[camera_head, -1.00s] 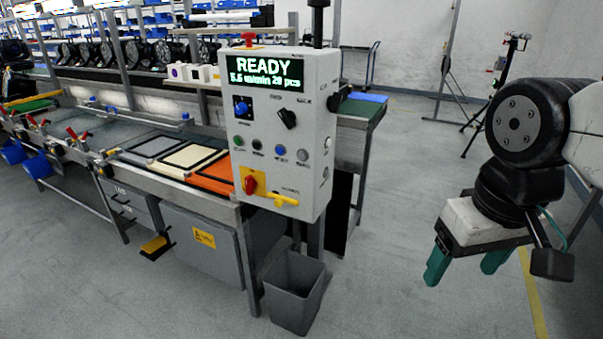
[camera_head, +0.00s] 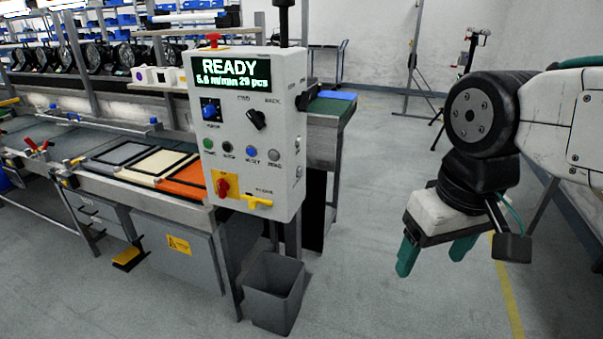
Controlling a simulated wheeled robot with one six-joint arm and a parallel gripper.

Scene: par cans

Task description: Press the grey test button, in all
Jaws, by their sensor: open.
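The white control box (camera_head: 285,190) stands at the end of the bench, in the middle of the head view. Its display (camera_head: 229,72) reads READY. A row of small round buttons crosses its face: green, black, blue and grey. The grey button (camera_head: 274,155) is at the right end of that row, with a label too blurred to read for certain. My gripper (camera_head: 434,258) is at the right of the picture, pointing down, with its two green fingers apart and nothing between them. It is well clear of the box.
A grey bin (camera_head: 272,291) stands on the floor below the box. A red and yellow rotary switch (camera_head: 223,186) and a yellow handle (camera_head: 257,202) sit low on the panel. A black selector knob (camera_head: 257,119) is above the buttons. Floor between box and gripper is clear.

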